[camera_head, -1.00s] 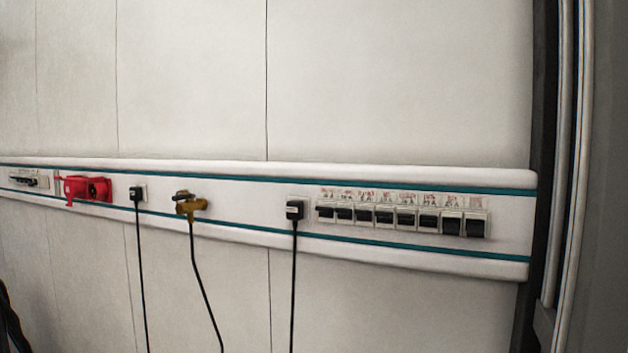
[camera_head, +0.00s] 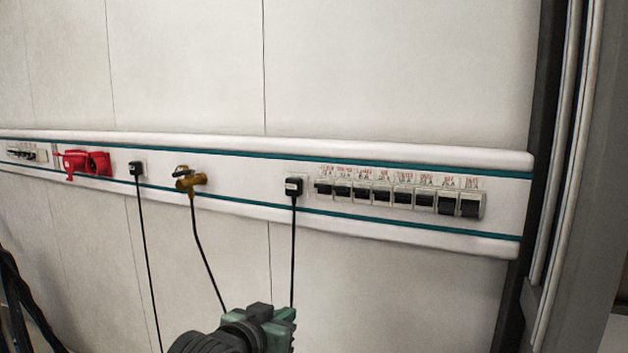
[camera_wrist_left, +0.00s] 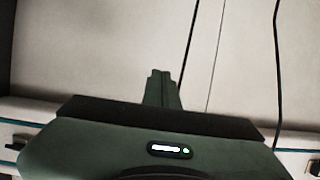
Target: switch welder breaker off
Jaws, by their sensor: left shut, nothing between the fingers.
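A row of several breakers (camera_head: 403,198) with black levers sits toward the right end of the wall rail in the head view. Small red labels (camera_head: 404,176) run above them, too blurred for me to tell surely which is the welder's. My left gripper (camera_head: 288,318) is at the bottom middle of the head view, below the rail and left of the breakers, apart from them. In the left wrist view its fingers (camera_wrist_left: 161,88) are together with nothing between them. My right gripper is in neither view.
Cables hang below, near my left gripper. A dark post (camera_head: 538,120) stands right of the rail.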

